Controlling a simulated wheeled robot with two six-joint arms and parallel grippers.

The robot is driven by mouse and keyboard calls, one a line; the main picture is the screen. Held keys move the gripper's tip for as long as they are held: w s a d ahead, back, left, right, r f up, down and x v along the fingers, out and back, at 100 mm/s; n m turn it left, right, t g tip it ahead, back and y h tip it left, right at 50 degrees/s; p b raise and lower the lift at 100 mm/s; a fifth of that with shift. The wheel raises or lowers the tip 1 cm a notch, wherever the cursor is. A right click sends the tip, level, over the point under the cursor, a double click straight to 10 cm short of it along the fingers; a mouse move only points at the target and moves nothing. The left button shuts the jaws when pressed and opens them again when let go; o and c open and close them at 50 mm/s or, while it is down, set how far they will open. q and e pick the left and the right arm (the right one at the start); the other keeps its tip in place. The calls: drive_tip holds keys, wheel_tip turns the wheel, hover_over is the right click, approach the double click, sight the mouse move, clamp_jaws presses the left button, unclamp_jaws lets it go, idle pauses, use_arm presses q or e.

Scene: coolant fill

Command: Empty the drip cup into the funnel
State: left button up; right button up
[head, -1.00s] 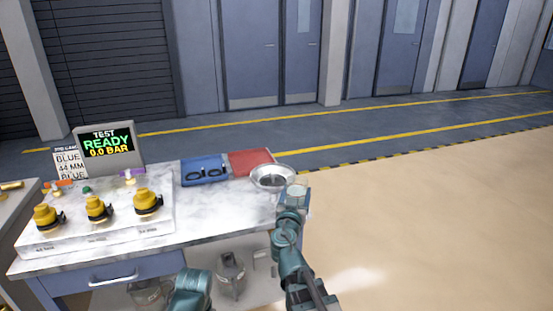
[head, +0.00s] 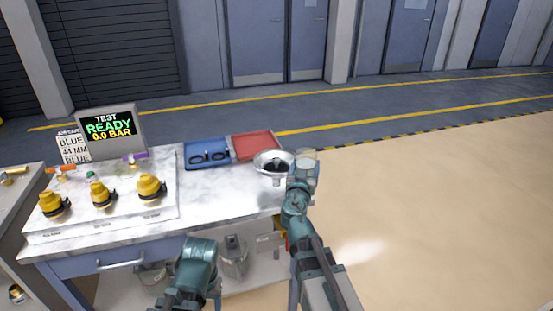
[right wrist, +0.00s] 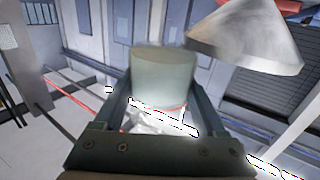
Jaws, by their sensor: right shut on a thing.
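The drip cup (head: 307,157) is a pale, see-through cup. My right gripper (head: 301,180) is shut on it and holds it up off the bench. The cup also fills the space between the fingers in the right wrist view (right wrist: 163,78). The funnel (head: 273,165) is a wide metal cone at the bench's right end, just left of the cup. It shows large at the upper right of the right wrist view (right wrist: 250,38). The cup is beside the rim, not over the funnel's middle. I cannot tell the cup's exact tilt or its contents. My left gripper is not visible; only part of that arm shows.
A blue tray (head: 190,163) with dark rings and a red tray (head: 256,146) lie behind the funnel. A panel with yellow-capped fittings (head: 102,194) and a test screen (head: 109,127) stand at the left. The bench front is clear.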

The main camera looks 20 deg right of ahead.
drive_tip(key=shift+w+a+r+n+g+p, duration=0.1)
drive_tip(key=shift+w+r+n+g+p, duration=0.15)
drive_tip(key=shift+r+p, duration=0.35)
drive_tip(key=shift+w+a+r+n+g+p, duration=0.15)
drive_tip(key=shift+r+n+p, duration=0.15)
drive_tip(key=shift+p, duration=0.55)
drive_tip(key=shift+w+a+r+n+g+p, duration=0.4)
drive_tip(key=shift+n+p, duration=0.3)
drive_tip(key=shift+p, duration=0.45)
drive_tip(key=shift+w+a+r+n+g+p, duration=0.15)
drive_tip(key=shift+w+r+n+g+p, duration=0.35)
drive_tip(key=shift+p, duration=0.7)
drive_tip(key=shift+w+a+r+n+g+p, duration=0.25)
drive_tip(key=shift+w+n+g+p, duration=0.25)
drive_tip(key=shift+n+p, duration=0.5)
drive_tip(key=shift+w+a+f+n+g+p, duration=0.15)
drive_tip(key=shift+w+f+n+g+p, duration=0.05)
drive_tip(key=shift+f+n+g+p, duration=0.3)
drive_tip(key=shift+f+n+g, duration=0.55)
drive_tip(key=shift+n+g, duration=0.35)
drive_tip(key=shift+n, duration=0.05)
idle(1.8)
